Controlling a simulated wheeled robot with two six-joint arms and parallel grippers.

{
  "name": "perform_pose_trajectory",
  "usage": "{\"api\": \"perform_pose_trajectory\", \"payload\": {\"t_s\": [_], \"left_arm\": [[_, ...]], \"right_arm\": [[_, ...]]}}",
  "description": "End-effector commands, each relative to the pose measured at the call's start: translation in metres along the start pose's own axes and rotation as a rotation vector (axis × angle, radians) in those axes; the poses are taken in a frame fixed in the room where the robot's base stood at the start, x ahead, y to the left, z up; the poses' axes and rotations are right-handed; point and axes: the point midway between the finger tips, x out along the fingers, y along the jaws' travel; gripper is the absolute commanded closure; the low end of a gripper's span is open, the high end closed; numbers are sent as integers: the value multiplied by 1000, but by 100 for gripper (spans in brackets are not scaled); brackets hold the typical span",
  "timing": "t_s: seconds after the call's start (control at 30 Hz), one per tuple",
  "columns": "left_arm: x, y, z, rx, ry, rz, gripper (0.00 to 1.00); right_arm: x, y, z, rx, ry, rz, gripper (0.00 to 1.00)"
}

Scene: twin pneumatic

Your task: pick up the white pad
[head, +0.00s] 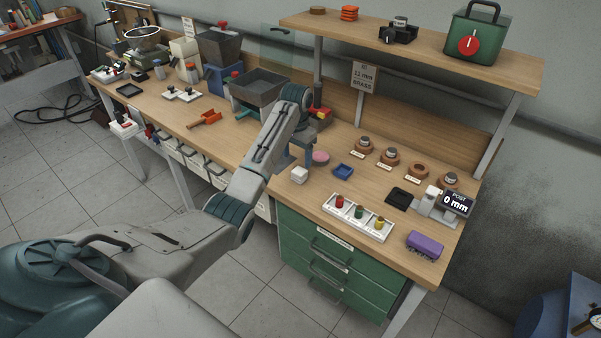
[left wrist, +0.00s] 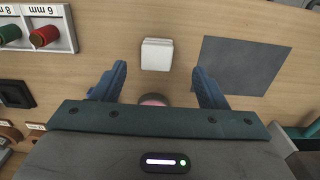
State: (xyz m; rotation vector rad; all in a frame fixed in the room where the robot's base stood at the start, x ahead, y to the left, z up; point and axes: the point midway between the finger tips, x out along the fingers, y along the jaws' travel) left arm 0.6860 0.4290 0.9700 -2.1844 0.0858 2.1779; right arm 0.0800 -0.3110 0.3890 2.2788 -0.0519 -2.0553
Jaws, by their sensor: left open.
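The white pad (head: 299,174) is a small pale block with rounded corners, lying on the wooden bench near its front edge. In the left wrist view the white pad (left wrist: 157,54) lies just beyond the fingertips, roughly centred between them. My left gripper (left wrist: 160,80) is open, with nothing between its fingers, and is above the bench. My right gripper is not in view.
A grey flat sheet (left wrist: 247,65) lies on the pad's other side. A hopper machine (head: 258,88) stands left of my arm. A shelf (head: 420,50) overhangs the back.

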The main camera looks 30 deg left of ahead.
Motion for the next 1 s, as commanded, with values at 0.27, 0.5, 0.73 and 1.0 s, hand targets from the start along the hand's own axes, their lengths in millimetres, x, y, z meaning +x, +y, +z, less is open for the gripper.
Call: {"api": "perform_pose_trajectory", "payload": {"t_s": [0.27, 0.5, 0.73, 1.0], "left_arm": [[22, 2, -1, 0, -2, 1, 34], [58, 4, -4, -1, -3, 1, 34], [69, 4, -4, 0, 1, -1, 34], [69, 4, -4, 0, 1, 0, 63]], "right_arm": [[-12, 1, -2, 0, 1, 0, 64], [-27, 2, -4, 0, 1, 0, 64], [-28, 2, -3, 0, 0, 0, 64], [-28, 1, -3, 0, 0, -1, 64]]}}
